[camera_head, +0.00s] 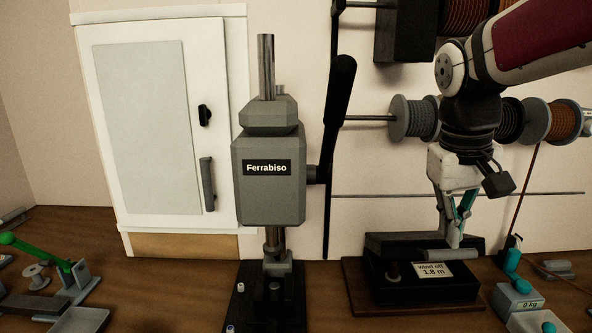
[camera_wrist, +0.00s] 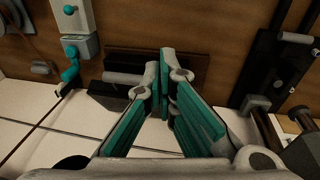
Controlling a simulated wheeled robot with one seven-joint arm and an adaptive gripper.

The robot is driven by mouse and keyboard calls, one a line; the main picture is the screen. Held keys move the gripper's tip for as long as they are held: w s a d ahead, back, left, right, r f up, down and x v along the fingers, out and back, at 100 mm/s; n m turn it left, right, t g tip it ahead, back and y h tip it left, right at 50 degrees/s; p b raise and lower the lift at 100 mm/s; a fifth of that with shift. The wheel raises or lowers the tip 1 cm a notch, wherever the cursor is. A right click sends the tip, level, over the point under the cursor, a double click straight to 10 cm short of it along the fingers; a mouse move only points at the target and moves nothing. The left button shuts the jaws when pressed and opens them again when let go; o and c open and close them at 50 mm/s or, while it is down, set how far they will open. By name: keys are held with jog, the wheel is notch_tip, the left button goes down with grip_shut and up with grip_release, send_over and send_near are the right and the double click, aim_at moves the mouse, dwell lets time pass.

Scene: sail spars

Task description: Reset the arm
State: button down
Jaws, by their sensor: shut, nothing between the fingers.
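My gripper (camera_head: 456,238) hangs at the right in the head view, pointing down, with teal pads and its fingertips together and empty. It is above or in front of a black box (camera_head: 384,282) labelled "wind off 1.8 m"; I cannot tell whether it touches the box. A grey cylinder (camera_head: 440,255) lies close by the fingertips. In the wrist view my gripper (camera_wrist: 166,60) has its two fingers converging at the tips, over a dark box and the brown bench. My arm comes in from the upper right.
A grey "Ferrabiso" press (camera_head: 268,205) with a long black lever (camera_head: 338,105) stands left of my gripper. Spools (camera_head: 412,119) hang on a wall rod behind my arm. A "0 kg" scale (camera_head: 517,298) stands at right, a green-handled tool (camera_head: 40,252) at far left.

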jog(key=s+a+f+t+y, duration=0.1)
jog(key=s+a+t, duration=0.1)
jog(key=s, duration=0.5)
jog(key=s+a+f+t, duration=0.1)
jog(key=s+a+t, duration=0.1)
jog(key=s, duration=0.6)
jog(key=shift+a+f+y, duration=0.4)
jog(key=shift+a, duration=0.4)
